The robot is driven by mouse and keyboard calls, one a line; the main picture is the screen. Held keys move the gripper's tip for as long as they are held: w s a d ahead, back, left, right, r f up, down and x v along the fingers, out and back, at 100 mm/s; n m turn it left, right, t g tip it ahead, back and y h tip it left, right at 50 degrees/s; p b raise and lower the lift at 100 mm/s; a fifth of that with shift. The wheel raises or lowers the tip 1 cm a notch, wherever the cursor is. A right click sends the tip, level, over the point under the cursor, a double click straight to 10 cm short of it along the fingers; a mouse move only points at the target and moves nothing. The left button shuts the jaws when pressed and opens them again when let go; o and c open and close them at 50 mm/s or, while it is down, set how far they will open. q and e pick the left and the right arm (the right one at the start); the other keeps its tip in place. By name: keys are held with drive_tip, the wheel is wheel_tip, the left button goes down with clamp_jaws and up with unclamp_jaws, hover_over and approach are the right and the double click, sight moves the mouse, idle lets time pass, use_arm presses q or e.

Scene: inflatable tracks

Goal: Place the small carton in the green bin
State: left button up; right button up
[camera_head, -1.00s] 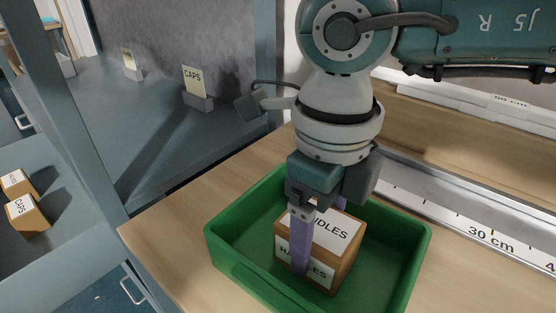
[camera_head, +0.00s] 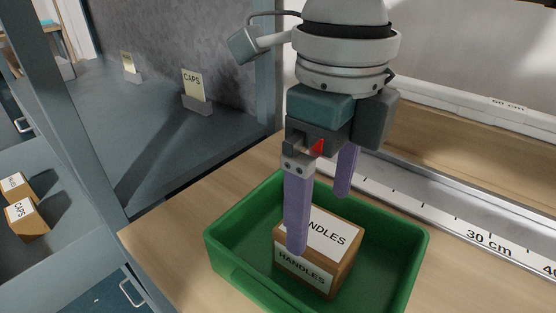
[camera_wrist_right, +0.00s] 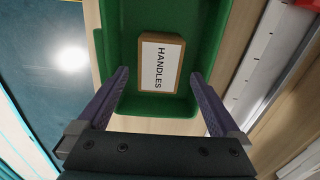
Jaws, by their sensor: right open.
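The small carton (camera_head: 316,262), brown with white labels reading HANDLES, sits inside the green bin (camera_head: 240,280). In the right wrist view the carton (camera_wrist_right: 160,65) lies label up in the bin (camera_wrist_right: 206,40), near its middle. My right gripper (camera_head: 322,215) is open above the carton, its two purple fingers spread apart. One finger hides part of the carton's label in the head view. In the right wrist view both fingers stand clear of the carton with nothing between them. My left gripper is not in view.
The bin stands on a wooden worktop (camera_head: 180,230) with a metal ruler (camera_head: 470,231) along its back. At the left, two cartons, one marked CAPS (camera_head: 24,219), rest on a grey surface. A CAPS sign (camera_head: 195,86) stands on a grey shelf behind.

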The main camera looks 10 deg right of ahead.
sight(319, 228)
wheel_tip(319, 228, up, 6)
idle(0.6)
